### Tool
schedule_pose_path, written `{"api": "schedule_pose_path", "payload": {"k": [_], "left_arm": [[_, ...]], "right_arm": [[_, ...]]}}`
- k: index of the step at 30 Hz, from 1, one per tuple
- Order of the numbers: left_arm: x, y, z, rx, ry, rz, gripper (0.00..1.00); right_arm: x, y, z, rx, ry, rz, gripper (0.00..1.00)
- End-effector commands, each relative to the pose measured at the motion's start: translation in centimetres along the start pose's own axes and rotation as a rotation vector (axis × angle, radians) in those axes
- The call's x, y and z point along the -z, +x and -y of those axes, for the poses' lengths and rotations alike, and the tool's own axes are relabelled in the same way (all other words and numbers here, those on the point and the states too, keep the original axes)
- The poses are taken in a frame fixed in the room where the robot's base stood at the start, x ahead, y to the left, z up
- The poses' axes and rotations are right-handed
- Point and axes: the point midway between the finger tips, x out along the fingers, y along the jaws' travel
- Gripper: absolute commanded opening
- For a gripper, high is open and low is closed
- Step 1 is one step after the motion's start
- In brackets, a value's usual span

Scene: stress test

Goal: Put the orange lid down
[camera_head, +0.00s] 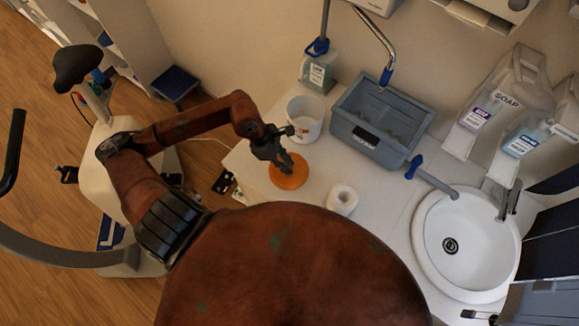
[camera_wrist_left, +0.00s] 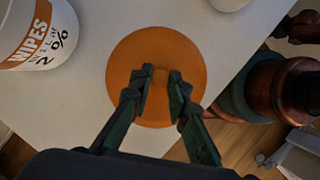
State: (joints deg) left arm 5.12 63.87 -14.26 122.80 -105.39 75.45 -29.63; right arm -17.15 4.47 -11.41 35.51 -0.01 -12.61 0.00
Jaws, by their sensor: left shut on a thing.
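The orange lid (camera_head: 288,178) is a round disc at the left end of the white counter, beside the wipes tub. My left gripper (camera_head: 282,164) is over it with the fingers pointing down. In the left wrist view the lid (camera_wrist_left: 130,65) lies flat to the camera, and my left gripper (camera_wrist_left: 160,75) is shut on the small knob at its middle. I cannot tell whether the lid touches the counter or is just above it. The white wipes tub (camera_head: 306,113) stands open behind the lid; it also shows in the wrist view (camera_wrist_left: 40,35). My right gripper is not in view.
A white roll (camera_head: 342,199) stands on the counter (camera_head: 377,205) right of the lid. A grey-blue bin (camera_head: 380,118) and a bottle (camera_head: 318,72) are behind. A round sink (camera_head: 480,240) is at the right. The counter's left edge is close to the lid.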

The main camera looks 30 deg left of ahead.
Motion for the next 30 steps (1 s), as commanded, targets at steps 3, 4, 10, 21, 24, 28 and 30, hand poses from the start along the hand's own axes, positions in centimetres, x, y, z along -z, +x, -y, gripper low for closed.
{"api": "schedule_pose_path", "payload": {"k": [3,4,10,21,24,28,30], "left_arm": [[-0.1,0.6,-0.5,-0.002,0.000,0.001,0.00],[-0.1,0.7,-0.6,-0.002,0.000,0.001,0.00],[0.3,2.8,-1.0,0.003,-0.004,0.001,0.00],[1.2,4.5,-1.1,-0.002,0.001,-0.001,0.00],[1.3,4.8,-1.1,-0.002,0.001,-0.001,0.00],[1.3,4.8,-1.1,-0.001,0.000,-0.001,0.22],[1.3,4.8,-1.1,-0.001,0.000,-0.001,0.27]], "right_arm": [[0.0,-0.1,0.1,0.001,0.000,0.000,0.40],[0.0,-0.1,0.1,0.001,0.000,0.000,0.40],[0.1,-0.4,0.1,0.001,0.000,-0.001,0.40],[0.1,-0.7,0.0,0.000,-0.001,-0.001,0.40],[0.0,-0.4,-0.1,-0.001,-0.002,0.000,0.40],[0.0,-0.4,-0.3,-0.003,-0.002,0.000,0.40],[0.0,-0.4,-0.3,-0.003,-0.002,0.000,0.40]]}}
